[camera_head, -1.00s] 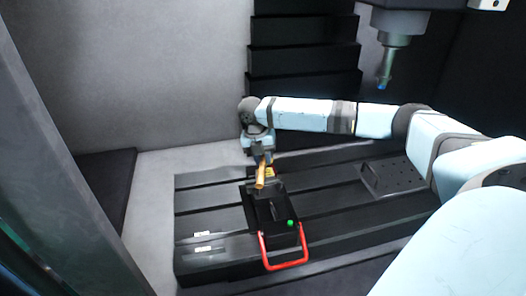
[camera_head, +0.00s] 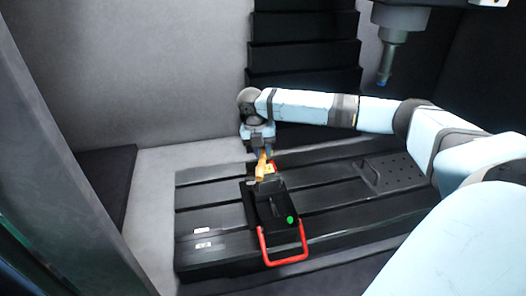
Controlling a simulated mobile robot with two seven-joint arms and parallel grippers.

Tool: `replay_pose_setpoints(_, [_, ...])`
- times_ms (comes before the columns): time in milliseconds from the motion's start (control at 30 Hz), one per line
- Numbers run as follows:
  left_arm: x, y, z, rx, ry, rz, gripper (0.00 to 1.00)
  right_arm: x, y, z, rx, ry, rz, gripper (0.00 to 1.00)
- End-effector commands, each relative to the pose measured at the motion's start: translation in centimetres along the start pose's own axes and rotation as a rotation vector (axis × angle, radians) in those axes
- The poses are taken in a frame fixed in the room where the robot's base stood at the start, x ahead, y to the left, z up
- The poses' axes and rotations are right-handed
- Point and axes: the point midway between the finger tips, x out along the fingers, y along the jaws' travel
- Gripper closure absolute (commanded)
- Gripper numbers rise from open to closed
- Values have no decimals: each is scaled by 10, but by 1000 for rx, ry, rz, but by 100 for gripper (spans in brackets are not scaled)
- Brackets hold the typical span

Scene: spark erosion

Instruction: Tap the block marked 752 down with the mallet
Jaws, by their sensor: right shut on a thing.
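My right gripper (camera_head: 266,150) is at the far end of the black bed, shut on the mallet (camera_head: 262,168), whose yellow-orange part shows below the fingers. The mallet is just above or against the far end of a black tray-like fixture (camera_head: 262,210); I cannot tell if it touches. A small dark grey piece lies under it there. No number can be read, so I cannot tell which piece is the block marked 752. My left gripper is not in view.
The fixture has a red handle (camera_head: 284,258) at its near end and a green dot (camera_head: 290,219). Small white labels (camera_head: 202,230) are on the slotted bed (camera_head: 330,195). A perforated plate (camera_head: 392,173) is at right. A machine spindle (camera_head: 388,60) hangs above right.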

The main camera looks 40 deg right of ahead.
Motion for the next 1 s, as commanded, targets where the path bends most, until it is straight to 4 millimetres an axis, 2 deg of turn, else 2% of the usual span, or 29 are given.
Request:
replay_pose_setpoints(233, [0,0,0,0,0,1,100,4,1,0,1,1,-1,100])
replay_pose_setpoints(267, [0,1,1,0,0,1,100,11,2,0,1,2,-2,100])
replay_pose_setpoints(433, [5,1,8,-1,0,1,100,73,14,-1,0,5,-3,100])
replay_pose_setpoints(633, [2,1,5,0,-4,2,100,59,12,1,0,-1,2,100])
replay_pose_setpoints(900, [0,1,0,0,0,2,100,21,5,1,0,-2,3,100])
replay_pose_setpoints(1000, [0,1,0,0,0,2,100,18,4,1,1,-1,1,100])
